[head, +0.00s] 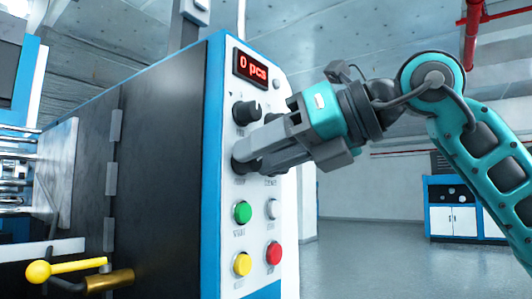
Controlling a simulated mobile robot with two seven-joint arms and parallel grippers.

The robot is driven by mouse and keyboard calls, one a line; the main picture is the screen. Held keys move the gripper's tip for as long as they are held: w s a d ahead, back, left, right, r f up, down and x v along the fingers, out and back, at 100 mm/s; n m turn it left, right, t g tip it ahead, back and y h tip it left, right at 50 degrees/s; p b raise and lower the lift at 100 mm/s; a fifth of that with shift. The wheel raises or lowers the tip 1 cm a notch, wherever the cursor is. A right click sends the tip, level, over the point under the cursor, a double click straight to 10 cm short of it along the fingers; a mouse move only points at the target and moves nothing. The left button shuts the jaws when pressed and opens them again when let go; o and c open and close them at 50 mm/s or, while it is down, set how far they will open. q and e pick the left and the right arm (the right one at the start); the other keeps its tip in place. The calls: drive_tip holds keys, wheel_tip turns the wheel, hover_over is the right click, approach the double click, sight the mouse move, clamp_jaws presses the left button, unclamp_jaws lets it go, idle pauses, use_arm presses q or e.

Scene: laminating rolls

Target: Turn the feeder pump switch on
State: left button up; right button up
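The white control panel (258,198) with blue edges fills the middle of the head view. It has a black rotary knob (246,112) at the upper left. A second dark knob (239,166) sits below it, mostly hidden by my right gripper (242,160). The gripper comes in from the right, with its grey fingertips at this lower knob. I cannot tell whether the fingers are closed on it. The labels are too small to read, so I cannot tell which control is the feeder pump switch. My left gripper is not in view.
Below the knobs are green (242,212), white (272,209), yellow (242,264) and red (274,253) buttons. A display (251,69) reads "0 pcs". A yellow-handled lever (65,269) sticks out at lower left. Open floor lies right of the machine.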

drive_tip(key=shift+o, duration=1.4)
drive_tip(key=v, duration=1.3)
drive_tip(key=shift+p, duration=0.35)
drive_tip(key=shift+a, duration=0.15)
